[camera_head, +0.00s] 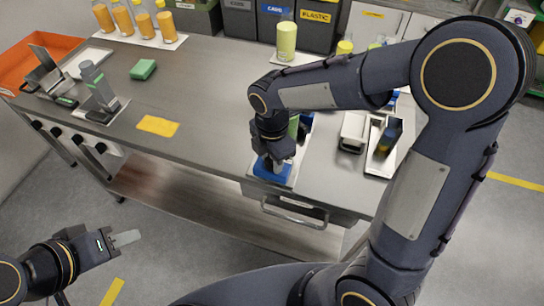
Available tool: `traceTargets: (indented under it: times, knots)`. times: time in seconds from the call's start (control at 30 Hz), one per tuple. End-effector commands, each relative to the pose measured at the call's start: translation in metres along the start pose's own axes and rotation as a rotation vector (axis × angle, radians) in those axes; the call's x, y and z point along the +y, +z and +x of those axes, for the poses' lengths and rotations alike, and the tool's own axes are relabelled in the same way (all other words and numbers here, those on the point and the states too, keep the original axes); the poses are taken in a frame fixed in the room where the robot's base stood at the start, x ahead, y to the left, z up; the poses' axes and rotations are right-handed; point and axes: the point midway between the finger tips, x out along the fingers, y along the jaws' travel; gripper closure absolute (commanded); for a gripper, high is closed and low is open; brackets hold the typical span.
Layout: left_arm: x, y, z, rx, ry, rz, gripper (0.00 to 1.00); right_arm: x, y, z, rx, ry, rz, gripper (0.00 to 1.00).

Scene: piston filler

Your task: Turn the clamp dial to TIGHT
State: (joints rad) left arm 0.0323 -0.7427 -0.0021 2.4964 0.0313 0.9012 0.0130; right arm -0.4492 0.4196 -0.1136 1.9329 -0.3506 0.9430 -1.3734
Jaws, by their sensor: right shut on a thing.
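My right gripper (272,162) points down over the front middle of the bench, shut on a blue part (273,171) that shows beneath its fingers. The blue part sits on a pale plate (253,190) at the bench's front edge. A green piece (293,126) stands just behind the gripper. I cannot tell whether the blue part is the clamp dial, and no TIGHT mark is readable; the gripper and arm hide much there. My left gripper (126,238) is low at the left, off the bench and away from everything; its opening cannot be judged.
The grey bench (200,85) has clear room at its middle. A yellow cloth (158,125), green sponge (143,69) and grey device (97,90) lie left. A white device (353,131) and tray (377,166) are right. Orange-filled bottles (123,18) and a green cylinder (286,41) stand behind.

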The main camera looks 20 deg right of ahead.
Motion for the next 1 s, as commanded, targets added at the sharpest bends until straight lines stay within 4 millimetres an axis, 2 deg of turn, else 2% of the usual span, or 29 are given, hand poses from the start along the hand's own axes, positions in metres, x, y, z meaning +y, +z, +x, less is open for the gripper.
traceTargets:
  times: [1.0]
  knots:
    - [-0.0031, 0.0034, 0.0068, 0.000, 0.000, 0.000, 0.64, 0.0005, 0.0005, -0.0007, -0.001, 0.003, 0.913, 0.89]
